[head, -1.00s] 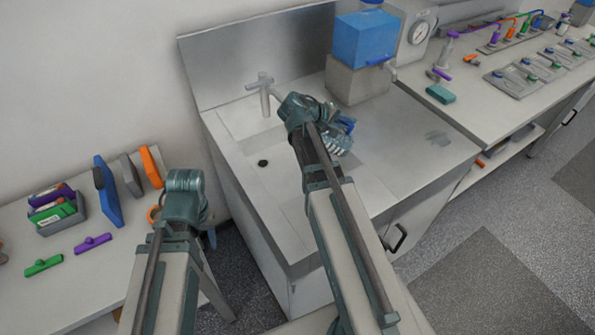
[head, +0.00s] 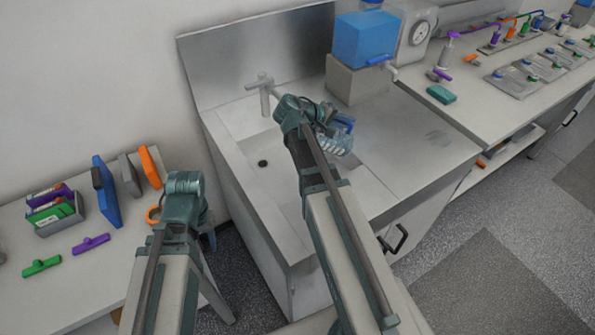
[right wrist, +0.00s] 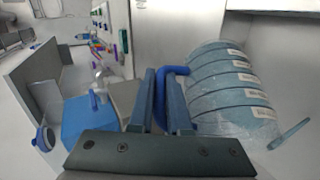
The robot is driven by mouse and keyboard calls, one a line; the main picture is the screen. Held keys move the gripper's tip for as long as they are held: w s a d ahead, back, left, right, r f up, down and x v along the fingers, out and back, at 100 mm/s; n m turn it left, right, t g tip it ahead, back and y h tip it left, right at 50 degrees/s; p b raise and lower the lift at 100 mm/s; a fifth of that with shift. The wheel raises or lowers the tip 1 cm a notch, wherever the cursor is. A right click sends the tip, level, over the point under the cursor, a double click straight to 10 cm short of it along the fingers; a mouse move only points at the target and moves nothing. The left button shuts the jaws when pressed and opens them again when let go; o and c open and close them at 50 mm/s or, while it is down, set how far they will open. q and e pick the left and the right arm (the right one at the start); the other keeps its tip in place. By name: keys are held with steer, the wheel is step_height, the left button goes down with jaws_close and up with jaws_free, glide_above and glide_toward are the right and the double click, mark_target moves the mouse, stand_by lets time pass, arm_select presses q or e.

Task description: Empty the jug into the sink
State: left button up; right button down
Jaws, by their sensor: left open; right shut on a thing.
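The jug (head: 334,145) is pale and translucent with a blue handle and ribbed sides. My right gripper (head: 322,127) is shut on its handle and holds it above the right side of the sink (head: 262,185). In the right wrist view the fingers (right wrist: 162,88) close around the blue handle, and the banded jug body (right wrist: 232,85) hangs to their right. The jug looks tilted; I cannot see its contents or any stream. The basin drain (head: 262,163) is bare. My left gripper (head: 209,235) is open and low, between the left table and the sink unit.
A tap (head: 265,92) stands at the back of the sink. A blue tank (head: 363,38) on a grey block (head: 357,80) is behind the jug.

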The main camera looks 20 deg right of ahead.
steer(key=shift+a, duration=0.15)
steer(key=shift+w+a+r+n+h+b, duration=0.15)
steer(key=shift+w+a+r+h+b, duration=0.05)
steer(key=shift+a+r+h+b, duration=0.25)
steer(key=shift+w+a+r+n+h+b, duration=0.2)
steer(key=shift+r+h+b, duration=0.15)
steer(key=shift+h, duration=0.2)
stand_by(1.2)
